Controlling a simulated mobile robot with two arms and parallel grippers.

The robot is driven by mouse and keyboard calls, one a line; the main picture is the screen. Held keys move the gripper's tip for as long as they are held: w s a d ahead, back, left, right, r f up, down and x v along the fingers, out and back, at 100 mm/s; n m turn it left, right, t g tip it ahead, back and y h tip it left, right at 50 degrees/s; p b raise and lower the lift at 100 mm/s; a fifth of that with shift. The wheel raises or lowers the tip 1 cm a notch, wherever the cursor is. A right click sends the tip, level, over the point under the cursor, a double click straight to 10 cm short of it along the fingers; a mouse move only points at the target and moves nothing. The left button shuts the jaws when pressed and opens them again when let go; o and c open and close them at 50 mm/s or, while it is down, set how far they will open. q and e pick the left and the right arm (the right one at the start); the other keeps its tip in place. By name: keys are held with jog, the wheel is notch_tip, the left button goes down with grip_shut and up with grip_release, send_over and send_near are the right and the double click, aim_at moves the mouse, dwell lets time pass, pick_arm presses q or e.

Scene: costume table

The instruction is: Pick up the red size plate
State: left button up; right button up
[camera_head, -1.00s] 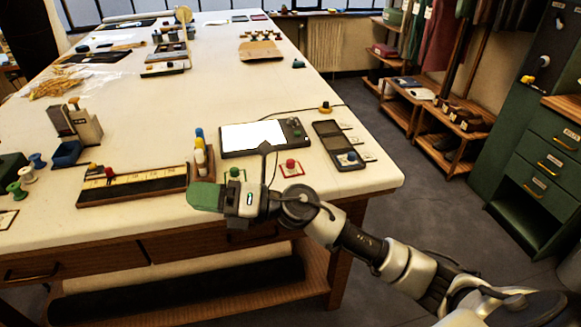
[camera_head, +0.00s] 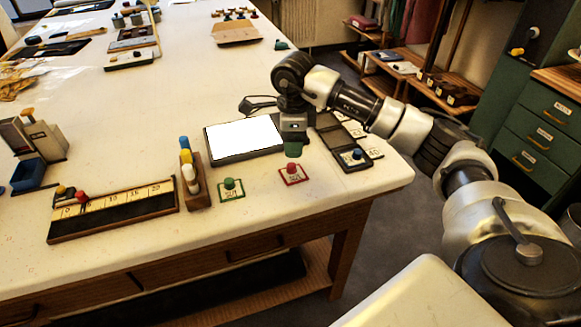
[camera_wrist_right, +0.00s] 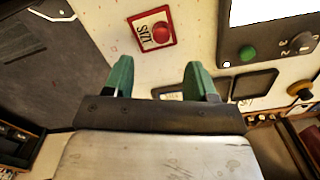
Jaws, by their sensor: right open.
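The red size plate (camera_head: 293,174) is a small red-bordered card with a red knob, lying flat near the front right of the white table. In the right wrist view the red size plate (camera_wrist_right: 151,36) lies ahead of the fingertips, between their lines. My right gripper (camera_head: 293,149) hangs over the table just behind the plate, green fingertips down. In its wrist view my right gripper (camera_wrist_right: 158,75) is open, with nothing between the fingers and a gap to the plate. My left gripper is not in view.
A green plate (camera_head: 231,188) lies to the left of the red one, beside a wooden marker holder (camera_head: 197,197). A ruler board (camera_head: 113,211) lies farther left.

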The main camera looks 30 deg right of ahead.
aim_at(293, 165)
jog(key=shift+f, duration=0.65)
jog(key=shift+w+f, duration=0.1)
jog(key=shift+f, duration=0.25)
jog(key=shift+w+f, duration=0.1)
jog(key=shift+f, duration=0.25)
notch_tip(293, 165, down, 4)
jog(key=shift+r+p, duration=0.25)
jog(key=shift+p, duration=0.65)
jog(key=shift+f, duration=0.6)
jog(key=shift+c, duration=1)
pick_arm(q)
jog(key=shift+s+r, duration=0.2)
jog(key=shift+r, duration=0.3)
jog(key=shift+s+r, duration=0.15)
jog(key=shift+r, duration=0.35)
pick_arm(e)
jog(key=c, duration=0.8)
